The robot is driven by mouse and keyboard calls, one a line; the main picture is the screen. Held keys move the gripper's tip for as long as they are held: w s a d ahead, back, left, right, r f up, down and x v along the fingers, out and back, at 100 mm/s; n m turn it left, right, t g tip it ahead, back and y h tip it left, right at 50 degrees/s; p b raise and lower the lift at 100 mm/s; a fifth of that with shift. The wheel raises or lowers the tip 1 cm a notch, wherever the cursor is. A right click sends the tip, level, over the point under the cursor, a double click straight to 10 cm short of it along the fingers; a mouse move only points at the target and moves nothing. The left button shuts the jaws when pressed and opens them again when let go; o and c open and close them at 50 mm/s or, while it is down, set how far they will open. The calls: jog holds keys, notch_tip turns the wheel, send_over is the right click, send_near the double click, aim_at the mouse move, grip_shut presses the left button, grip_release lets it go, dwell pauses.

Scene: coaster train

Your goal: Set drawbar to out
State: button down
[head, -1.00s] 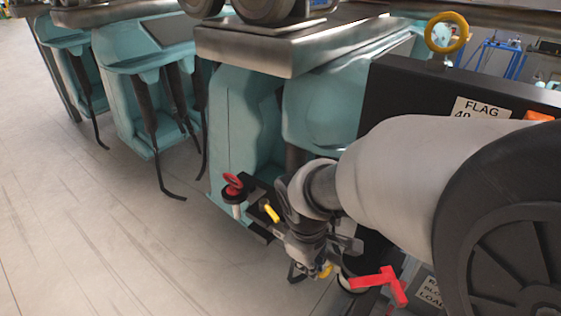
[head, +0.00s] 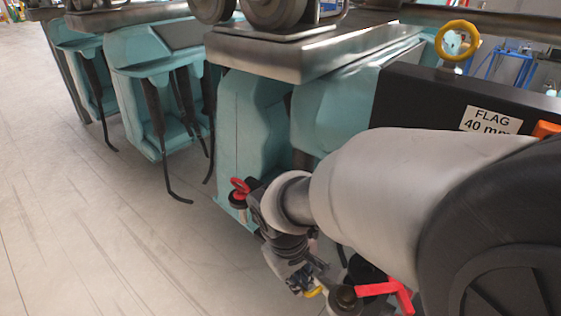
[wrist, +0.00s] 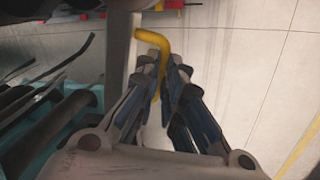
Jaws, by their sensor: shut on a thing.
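My gripper (head: 308,283) is low beside the teal train car, partly hidden by my own arm in the head view. In the wrist view my gripper (wrist: 163,62) has its fingers closed on a yellow bent rod (wrist: 155,85). The rod runs up between the fingertips and its bent end sticks out past them. A small yellow part (head: 315,292) shows by the fingers in the head view. Which part is the drawbar itself cannot be told for sure.
A red ring (head: 240,186) is left of my wrist and a red lever (head: 385,289) right of my gripper. Teal cars (head: 160,95) with dark hanging bars stand behind. Open floor (head: 80,220) lies left.

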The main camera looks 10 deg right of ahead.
jog(key=a+m+g+p, duration=0.1)
jog(key=a+m, duration=0.4)
jog(key=a, duration=0.2)
jog(key=shift+s+a+f, duration=0.25)
jog(key=shift+s+a, duration=0.05)
dwell(0.4)
jog(key=c, duration=1.8)
grip_release()
jog(key=shift+w+a, duration=0.1)
jog(key=shift+o, duration=0.6)
jog(key=shift+r, duration=0.15)
jog(key=shift+w+r, duration=0.1)
notch_tip(320, 180, up, 12)
jog(key=a, duration=0.2)
